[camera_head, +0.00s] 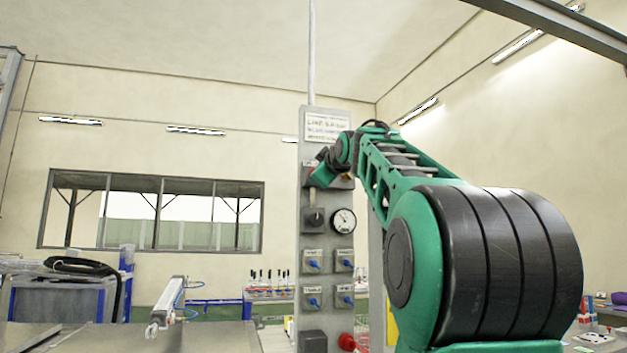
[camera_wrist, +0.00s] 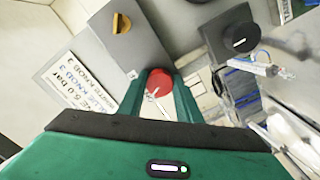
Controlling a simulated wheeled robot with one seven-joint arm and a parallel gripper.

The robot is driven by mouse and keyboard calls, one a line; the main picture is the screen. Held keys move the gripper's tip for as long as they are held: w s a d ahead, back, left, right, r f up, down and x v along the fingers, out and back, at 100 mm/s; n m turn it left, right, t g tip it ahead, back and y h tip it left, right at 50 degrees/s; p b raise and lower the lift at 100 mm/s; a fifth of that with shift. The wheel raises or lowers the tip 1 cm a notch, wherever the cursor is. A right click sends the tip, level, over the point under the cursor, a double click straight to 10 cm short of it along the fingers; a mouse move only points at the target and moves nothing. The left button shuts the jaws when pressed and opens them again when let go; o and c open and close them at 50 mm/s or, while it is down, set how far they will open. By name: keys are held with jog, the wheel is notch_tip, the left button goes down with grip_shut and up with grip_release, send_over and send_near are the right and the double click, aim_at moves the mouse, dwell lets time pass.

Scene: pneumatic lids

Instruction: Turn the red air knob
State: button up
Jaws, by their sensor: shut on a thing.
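The red air knob (camera_wrist: 158,82) shows in the wrist view, on a grey housing with a white pointer line on its face. My gripper (camera_wrist: 156,92) has its green fingers on both sides of the knob, shut on it. The pressure gauge (camera_head: 343,221) sits on the panel below my gripper.
Several blue valve handles (camera_head: 313,265) are lower on the panel. A printed sign (camera_head: 326,126) is at its top. A bench with bottles stands behind, to the left.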

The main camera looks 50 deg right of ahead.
jog(key=shift+w+a+n, duration=0.1)
jog(key=shift+a+n, duration=0.05)
jog(key=shift+n, duration=1)
jog(key=shift+w+a+n, duration=0.1)
jog(key=shift+a+n, duration=0.05)
jog(key=shift+n, duration=1)
jog(key=o, duration=1)
jog(key=shift+a, duration=0.1)
jog(key=shift+o, duration=0.2)
jog(key=shift+s+d, duration=0.1)
jog(key=shift+d, duration=0.1)
jog(key=v, duration=1)
jog(key=shift+s+a, duration=0.25)
